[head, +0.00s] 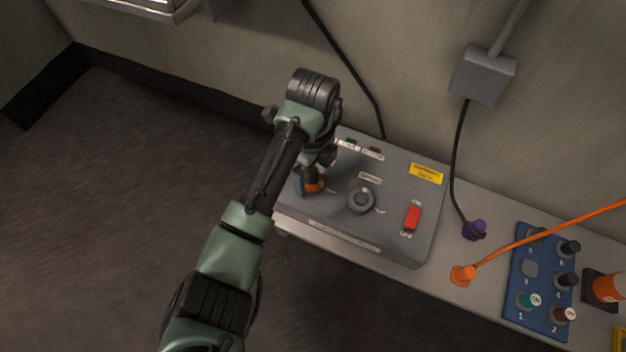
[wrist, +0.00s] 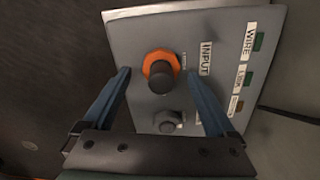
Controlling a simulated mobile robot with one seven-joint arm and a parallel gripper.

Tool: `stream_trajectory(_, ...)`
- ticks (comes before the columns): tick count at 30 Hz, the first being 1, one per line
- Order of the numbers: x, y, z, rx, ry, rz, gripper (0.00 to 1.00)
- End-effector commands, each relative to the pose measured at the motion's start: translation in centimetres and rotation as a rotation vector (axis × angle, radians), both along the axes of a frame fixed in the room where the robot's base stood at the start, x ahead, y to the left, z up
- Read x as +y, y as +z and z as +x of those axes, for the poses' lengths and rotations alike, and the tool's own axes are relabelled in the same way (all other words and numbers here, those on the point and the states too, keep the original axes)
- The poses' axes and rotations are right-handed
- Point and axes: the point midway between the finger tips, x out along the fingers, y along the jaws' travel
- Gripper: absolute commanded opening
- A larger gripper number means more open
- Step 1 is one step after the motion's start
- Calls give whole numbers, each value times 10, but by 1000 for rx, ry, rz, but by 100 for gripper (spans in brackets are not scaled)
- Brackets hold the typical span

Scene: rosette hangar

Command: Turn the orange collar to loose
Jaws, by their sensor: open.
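The orange collar (wrist: 162,64) sits on the grey control box (wrist: 220,25), around the base of a dark cylindrical plug or knob, beside the INPUT label. In the head view a small part of the orange collar (head: 314,186) shows beneath my gripper, the rest hidden by my arm. My gripper (wrist: 163,75) is open, its two blue fingers apart to the left and right of the collar. In the head view my gripper (head: 306,184) is mostly hidden by my wrist, over the left end of the box. Contact between fingers and collar cannot be told.
A grey knob (head: 361,201) and a red switch (head: 412,217) are on the same box. An orange plug (head: 463,275), a purple plug (head: 474,230) and a blue panel (head: 541,275) are to the right on the bench. Cables run along the wall.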

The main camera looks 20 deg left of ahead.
Motion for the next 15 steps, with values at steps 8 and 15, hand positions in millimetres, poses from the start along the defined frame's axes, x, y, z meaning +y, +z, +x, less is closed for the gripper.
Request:
stream_trajectory(8,1,-16,0,-2,1,1,91)
stream_trajectory(15,0,-16,0,-1,1,1,91)
